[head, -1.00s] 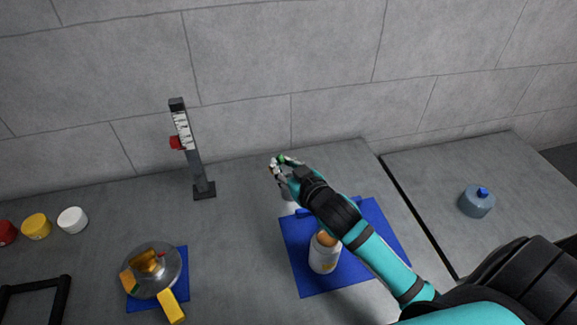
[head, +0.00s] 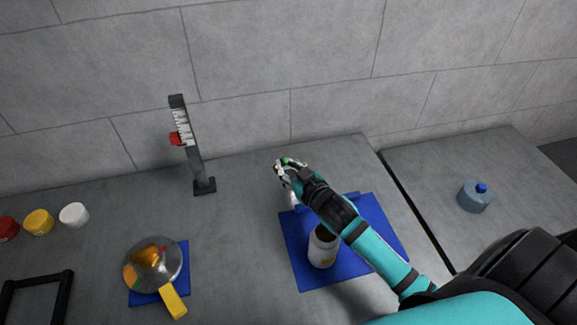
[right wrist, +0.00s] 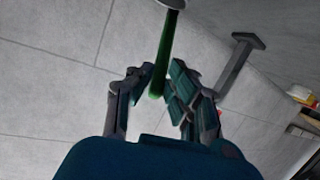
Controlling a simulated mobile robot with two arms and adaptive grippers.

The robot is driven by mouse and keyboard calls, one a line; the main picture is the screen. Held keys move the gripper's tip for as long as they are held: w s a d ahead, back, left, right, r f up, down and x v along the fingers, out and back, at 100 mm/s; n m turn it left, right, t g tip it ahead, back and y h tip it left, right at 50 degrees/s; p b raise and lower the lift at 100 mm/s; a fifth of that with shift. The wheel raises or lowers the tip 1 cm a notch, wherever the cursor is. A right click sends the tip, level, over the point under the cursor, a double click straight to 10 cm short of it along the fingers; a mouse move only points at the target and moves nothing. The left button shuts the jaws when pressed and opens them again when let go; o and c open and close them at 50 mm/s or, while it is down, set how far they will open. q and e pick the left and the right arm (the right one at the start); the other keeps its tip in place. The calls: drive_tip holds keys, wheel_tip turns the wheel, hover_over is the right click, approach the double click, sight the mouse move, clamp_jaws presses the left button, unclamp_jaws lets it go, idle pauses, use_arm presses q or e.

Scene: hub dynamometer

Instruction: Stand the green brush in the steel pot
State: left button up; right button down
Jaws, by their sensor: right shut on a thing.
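My right gripper (head: 284,166) is above the table near the back wall, fingers closed around a green handle, taken as the green brush (head: 288,161). In the right wrist view the gripper (right wrist: 158,88) has the green handle (right wrist: 163,58) between its fingers. The handle runs up the picture to a grey round piece (right wrist: 172,3), cut by the edge; I cannot tell if this is part of the brush. Below the hand a small pale grey shape (head: 292,196) shows, mostly hidden; I cannot tell if it is the steel pot. My left gripper is out of view.
A white jar (head: 321,252) stands on a blue mat (head: 290,248) under my right forearm. A dark stand (head: 196,165) with a red piece is left of the hand. A shiny round vessel (head: 150,262) and several small tubs are farther left. A blue bottle (head: 474,199) is right.

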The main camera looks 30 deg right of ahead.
drive_tip(key=shift+f, duration=0.3)
drive_tip(key=c, duration=1.3)
unclamp_jaws()
drive_tip(key=shift+o, duration=0.2)
drive_tip(key=r+b+v, duration=0.1)
drive_tip(key=v, duration=1.1)
drive_tip(key=shift+r, duration=0.2)
